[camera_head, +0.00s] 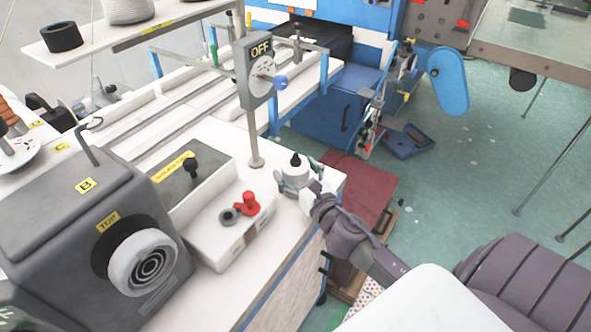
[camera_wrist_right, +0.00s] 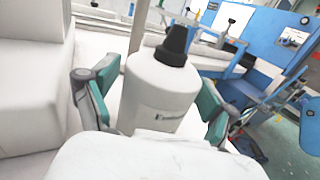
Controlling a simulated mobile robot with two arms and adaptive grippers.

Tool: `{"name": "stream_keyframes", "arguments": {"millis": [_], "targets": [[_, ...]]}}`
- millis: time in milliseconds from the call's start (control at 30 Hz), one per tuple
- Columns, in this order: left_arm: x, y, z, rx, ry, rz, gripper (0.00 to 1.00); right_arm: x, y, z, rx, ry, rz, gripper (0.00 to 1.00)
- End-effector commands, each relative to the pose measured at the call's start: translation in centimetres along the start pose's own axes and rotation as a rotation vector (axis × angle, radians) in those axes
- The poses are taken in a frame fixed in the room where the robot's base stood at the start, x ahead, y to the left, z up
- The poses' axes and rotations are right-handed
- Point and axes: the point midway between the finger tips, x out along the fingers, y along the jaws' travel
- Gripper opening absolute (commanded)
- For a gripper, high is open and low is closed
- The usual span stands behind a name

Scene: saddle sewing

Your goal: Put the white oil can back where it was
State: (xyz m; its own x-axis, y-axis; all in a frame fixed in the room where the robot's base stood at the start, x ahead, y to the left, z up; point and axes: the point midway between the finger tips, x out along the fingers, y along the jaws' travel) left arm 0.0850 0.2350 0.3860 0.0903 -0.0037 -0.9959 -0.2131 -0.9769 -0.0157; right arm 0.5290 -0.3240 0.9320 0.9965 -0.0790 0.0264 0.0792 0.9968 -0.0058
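The white oil can (camera_head: 295,172) has a black nozzle cap and stands upright at the right end of the white worktop. In the right wrist view the can (camera_wrist_right: 160,92) fills the middle, with its label facing me. My right gripper (camera_head: 298,184) is around it, with one teal pad (camera_wrist_right: 97,88) left of the body and the other (camera_wrist_right: 211,110) close to its right side. A narrow gap shows on the left, so the fingers look open. The can's base is hidden behind my gripper. My left gripper is not in view.
A post with an OFF dial (camera_head: 262,80) stands just behind the can. A white box with a red knob (camera_head: 246,204) and a grey machine (camera_head: 90,225) are to the left. A dark red surface (camera_head: 358,190) lies lower, beyond the worktop edge.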

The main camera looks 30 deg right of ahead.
Motion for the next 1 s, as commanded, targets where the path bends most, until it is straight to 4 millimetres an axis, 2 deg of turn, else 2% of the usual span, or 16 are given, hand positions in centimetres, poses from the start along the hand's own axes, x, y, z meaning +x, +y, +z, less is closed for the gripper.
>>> {"name": "stream_keyframes", "arguments": {"millis": [367,433,567,800,1000], "targets": [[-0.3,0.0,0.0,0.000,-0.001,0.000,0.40,0.0,0.0,0.4,0.000,0.000,0.000,0.93],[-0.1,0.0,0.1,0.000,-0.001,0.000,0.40,-0.6,0.0,0.1,0.000,0.001,0.000,0.93],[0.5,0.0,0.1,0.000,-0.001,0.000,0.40,-2.7,0.0,-0.1,-0.001,0.003,0.001,0.93],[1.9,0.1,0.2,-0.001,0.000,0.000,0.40,-8.0,0.0,-0.2,0.001,0.003,-0.001,0.93],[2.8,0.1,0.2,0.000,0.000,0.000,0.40,-11.0,0.0,0.0,0.001,0.002,-0.001,0.93]]}}
